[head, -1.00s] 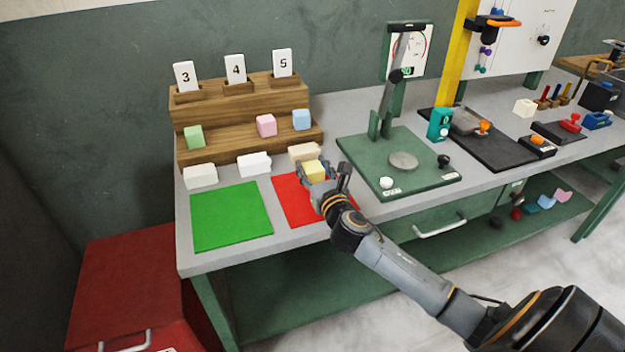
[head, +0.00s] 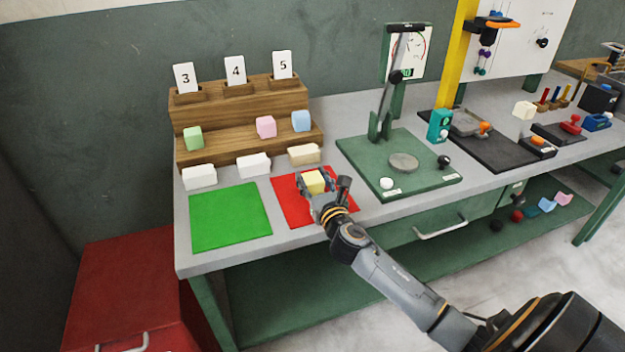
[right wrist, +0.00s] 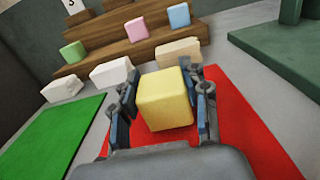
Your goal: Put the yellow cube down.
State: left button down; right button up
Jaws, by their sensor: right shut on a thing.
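The yellow cube (head: 314,181) is between the fingers of my right gripper (head: 322,190), over the red mat (head: 288,210). In the right wrist view the yellow cube (right wrist: 165,100) sits between the two blue-padded fingers of the right gripper (right wrist: 163,112), with the red mat (right wrist: 240,145) around and beneath it. The gripper is shut on the cube. I cannot tell whether the cube's underside touches the mat. My left gripper is not in view.
A green mat (head: 230,216) lies left of the red one. White blocks (head: 199,177) and a beige block (head: 304,154) stand behind the mats. A wooden stepped rack (head: 240,143) holds green, pink and blue cubes. A green press (head: 400,185) stands to the right.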

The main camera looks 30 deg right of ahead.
jog(key=o, duration=0.9)
jog(key=shift+s+a+f, duration=0.15)
jog(key=shift+f, duration=0.8)
jog(key=shift+o, duration=0.2)
jog(key=shift+r+p, duration=0.35)
jog(key=shift+r, duration=0.15)
jog(key=v, duration=0.7)
jog(key=r+v, duration=0.1)
jog(key=v, duration=0.3)
jog(key=shift+s+b, duration=0.3)
jog(key=shift+b, duration=0.05)
